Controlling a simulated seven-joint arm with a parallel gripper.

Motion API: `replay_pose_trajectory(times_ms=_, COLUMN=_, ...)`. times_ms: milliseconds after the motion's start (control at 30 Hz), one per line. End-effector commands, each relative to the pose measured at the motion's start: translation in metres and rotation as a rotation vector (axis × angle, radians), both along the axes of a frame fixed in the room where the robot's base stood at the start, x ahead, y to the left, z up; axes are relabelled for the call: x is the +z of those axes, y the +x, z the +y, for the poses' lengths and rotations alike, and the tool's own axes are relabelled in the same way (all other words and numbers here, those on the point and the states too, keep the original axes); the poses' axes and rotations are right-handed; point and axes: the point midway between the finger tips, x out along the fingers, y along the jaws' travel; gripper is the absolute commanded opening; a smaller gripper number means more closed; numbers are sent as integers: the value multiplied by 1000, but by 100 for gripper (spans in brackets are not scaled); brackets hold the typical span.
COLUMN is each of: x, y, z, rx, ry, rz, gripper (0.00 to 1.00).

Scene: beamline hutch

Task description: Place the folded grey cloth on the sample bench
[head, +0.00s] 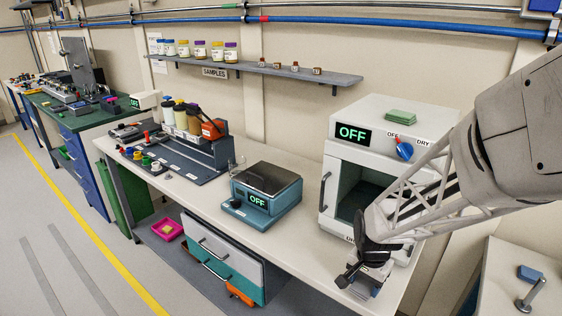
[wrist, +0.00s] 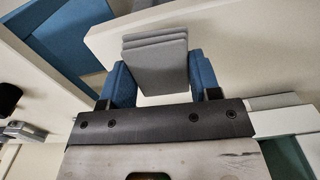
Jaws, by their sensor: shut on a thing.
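The folded grey cloth (wrist: 155,62) shows in the wrist view as a stack of flat layers. My gripper (wrist: 163,80) is shut on it, with a blue finger at each side. In the head view my gripper (head: 362,284) hangs over the front right part of the long white-topped bench (head: 308,243), in front of the white oven. There the cloth is mostly hidden by the gripper. I cannot tell whether the cloth touches the bench top.
The white oven (head: 343,192) reads OFF and carries a folded green cloth (head: 400,117). A teal balance (head: 266,194) stands left of it. Bare bench top lies between balance and oven. A rack of bottles (head: 194,122) stands further left. A shelf (head: 262,68) hangs above.

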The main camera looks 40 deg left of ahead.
Motion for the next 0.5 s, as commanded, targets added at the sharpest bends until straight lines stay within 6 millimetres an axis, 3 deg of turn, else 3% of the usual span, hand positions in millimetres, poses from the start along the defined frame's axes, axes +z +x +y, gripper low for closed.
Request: replay_pose_trajectory(times_ms=500, x=11, y=-40, z=112, rx=56, ry=1, rz=-1, gripper=35)
